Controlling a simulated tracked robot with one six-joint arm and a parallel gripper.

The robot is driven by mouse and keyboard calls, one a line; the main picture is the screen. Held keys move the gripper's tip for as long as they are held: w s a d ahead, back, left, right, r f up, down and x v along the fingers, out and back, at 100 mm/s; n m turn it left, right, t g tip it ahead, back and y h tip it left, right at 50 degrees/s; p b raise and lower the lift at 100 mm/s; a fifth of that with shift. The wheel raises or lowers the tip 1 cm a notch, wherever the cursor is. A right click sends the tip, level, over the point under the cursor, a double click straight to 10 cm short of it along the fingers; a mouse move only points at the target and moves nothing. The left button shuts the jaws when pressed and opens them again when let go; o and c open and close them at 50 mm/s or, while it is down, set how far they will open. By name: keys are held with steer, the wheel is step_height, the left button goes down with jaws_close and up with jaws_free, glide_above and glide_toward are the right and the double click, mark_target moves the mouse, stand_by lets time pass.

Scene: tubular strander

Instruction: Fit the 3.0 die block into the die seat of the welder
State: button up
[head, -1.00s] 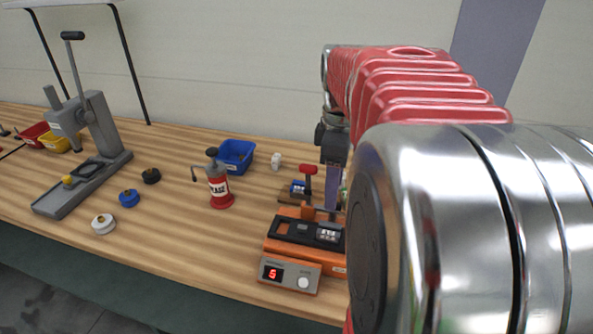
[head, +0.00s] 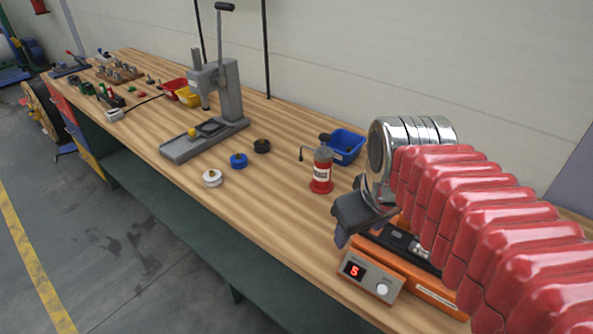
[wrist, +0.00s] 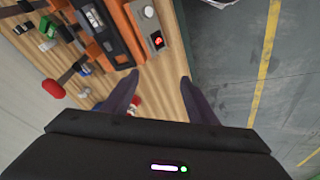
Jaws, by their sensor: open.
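The welder (head: 375,276) is an orange machine with a grey front panel, a red lit digit and a white knob. It stands near the bench's front edge. Its dark top (head: 376,240) carries small metallic parts, partly hidden by my arm. In the wrist view the welder (wrist: 112,32) is at the top, with a metallic part in its dark top. I cannot make out a die block marked 3.0 or tell which part is the die seat. My gripper (wrist: 160,78) is open and empty, pointing at bare bench beside the welder. In the head view my gripper (head: 348,232) is above the welder's left end.
Small green and white items (wrist: 47,36) and a red knob (wrist: 52,88) are past the welder.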

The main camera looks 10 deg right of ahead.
steer(key=s+a+f+m+t, duration=0.1)
steer(key=s+a+m, duration=0.1)
steer(key=a, duration=0.3)
steer(key=shift+s+a+f+t+y, duration=0.3)
steer(key=shift+a+f+y, duration=0.05)
steer(key=shift+f+y, duration=0.05)
steer(key=shift+c, duration=0.5)
stand_by(0.7)
